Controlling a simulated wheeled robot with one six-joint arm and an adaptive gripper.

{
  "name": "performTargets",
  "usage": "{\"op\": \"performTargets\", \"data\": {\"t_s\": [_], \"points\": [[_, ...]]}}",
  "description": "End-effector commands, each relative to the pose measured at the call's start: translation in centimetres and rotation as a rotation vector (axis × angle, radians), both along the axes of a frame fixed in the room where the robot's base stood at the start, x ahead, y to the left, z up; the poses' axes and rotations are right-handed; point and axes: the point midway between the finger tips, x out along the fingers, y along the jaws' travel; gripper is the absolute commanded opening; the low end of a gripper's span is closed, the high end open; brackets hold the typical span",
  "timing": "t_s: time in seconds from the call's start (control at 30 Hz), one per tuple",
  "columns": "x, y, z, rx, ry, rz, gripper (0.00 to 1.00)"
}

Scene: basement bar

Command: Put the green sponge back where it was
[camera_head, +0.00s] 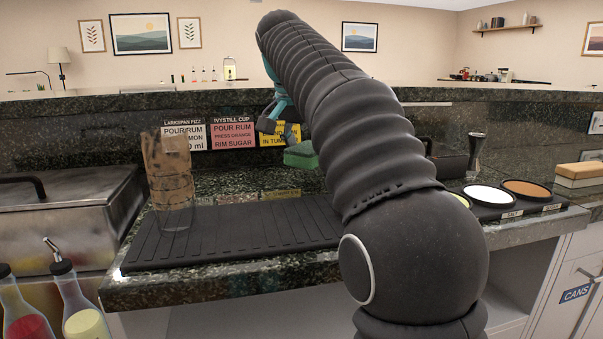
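The green sponge (300,156) shows in the head view beside my arm, in front of the yellow recipe card at the back of the bar. My dark arm covers its right side. My gripper (277,129) is just above and left of the sponge, with dark fingertips and a teal link behind. One finger part is close to the sponge's top or touching it. I cannot tell whether the fingers grip it, or whether the sponge hangs in the air or rests on something.
A black ribbed mat (240,235) lies on the granite counter. A tall brown-patterned glass (170,185) stands on its left end. A steel bin (65,215) is at left, bottles (78,300) at lower left. Rimming dishes (490,196) and a wood-topped block (579,174) are at right.

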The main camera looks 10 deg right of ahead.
Motion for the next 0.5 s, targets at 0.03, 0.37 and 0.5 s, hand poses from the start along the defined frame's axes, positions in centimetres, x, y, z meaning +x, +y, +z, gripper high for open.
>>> {"op": "performTargets", "data": {"t_s": [0.03, 0.37, 0.5], "points": [[0.3, 0.5, -0.4, 0.000, 0.000, 0.001, 0.38], [0.6, 1.1, -3.4, -0.001, 0.002, -0.001, 0.38], [0.6, 1.1, -4.7, 0.000, 0.000, 0.000, 0.38]]}}
